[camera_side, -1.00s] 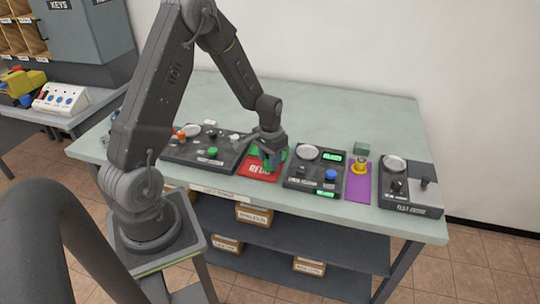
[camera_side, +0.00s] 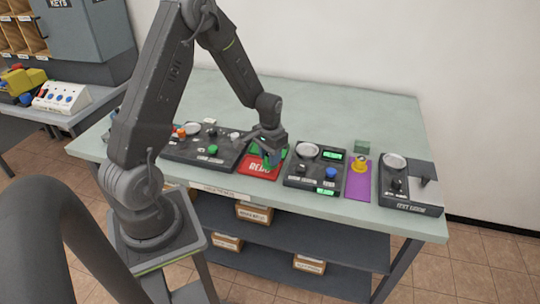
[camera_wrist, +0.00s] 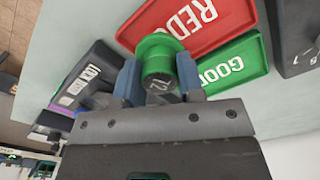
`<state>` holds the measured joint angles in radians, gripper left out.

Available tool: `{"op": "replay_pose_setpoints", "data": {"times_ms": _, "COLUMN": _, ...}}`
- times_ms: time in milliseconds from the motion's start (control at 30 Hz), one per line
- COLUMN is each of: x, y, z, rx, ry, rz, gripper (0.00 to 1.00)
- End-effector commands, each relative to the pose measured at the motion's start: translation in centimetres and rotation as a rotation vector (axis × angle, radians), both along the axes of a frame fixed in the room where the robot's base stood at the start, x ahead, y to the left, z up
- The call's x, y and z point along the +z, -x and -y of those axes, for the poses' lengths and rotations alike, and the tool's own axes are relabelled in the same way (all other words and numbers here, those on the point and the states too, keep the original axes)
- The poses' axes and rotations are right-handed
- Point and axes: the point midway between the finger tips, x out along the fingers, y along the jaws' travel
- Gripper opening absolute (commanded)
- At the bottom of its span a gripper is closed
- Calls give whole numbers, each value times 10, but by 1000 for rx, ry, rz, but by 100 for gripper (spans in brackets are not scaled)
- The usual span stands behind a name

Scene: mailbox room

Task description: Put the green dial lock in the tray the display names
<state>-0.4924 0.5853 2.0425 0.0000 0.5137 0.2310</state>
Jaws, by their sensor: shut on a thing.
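My gripper (camera_wrist: 159,82) is shut on the green dial lock (camera_wrist: 158,60), a round green-rimmed piece with a dark grey face and a white number, in the wrist view. In the side view, my gripper (camera_side: 270,148) is above the red and green trays, partly hiding them and the lock. The red tray (camera_side: 258,170) is in front, the green tray (camera_side: 255,150) behind it. A lit green display (camera_side: 332,156) is too small to read.
A dark panel with knobs (camera_side: 205,146) lies left of the trays. Another panel (camera_side: 315,172) with a blue knob lies right. Beyond it are a purple mat (camera_side: 358,184) with a yellow piece and another panel (camera_side: 410,190). The back of the table (camera_side: 340,105) is clear.

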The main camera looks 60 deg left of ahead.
Motion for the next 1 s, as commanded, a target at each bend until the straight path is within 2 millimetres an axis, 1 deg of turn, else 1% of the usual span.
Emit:
{"op": "replay_pose_setpoints", "data": {"times_ms": 267, "x": -3, "y": 0, "z": 0, "rx": 0, "ry": 0, "rz": 0, "gripper": 12}}
{"op": "replay_pose_setpoints", "data": {"times_ms": 1000, "x": -24, "y": 0, "z": 0, "rx": 0, "ry": 0, "rz": 0, "gripper": 12}}
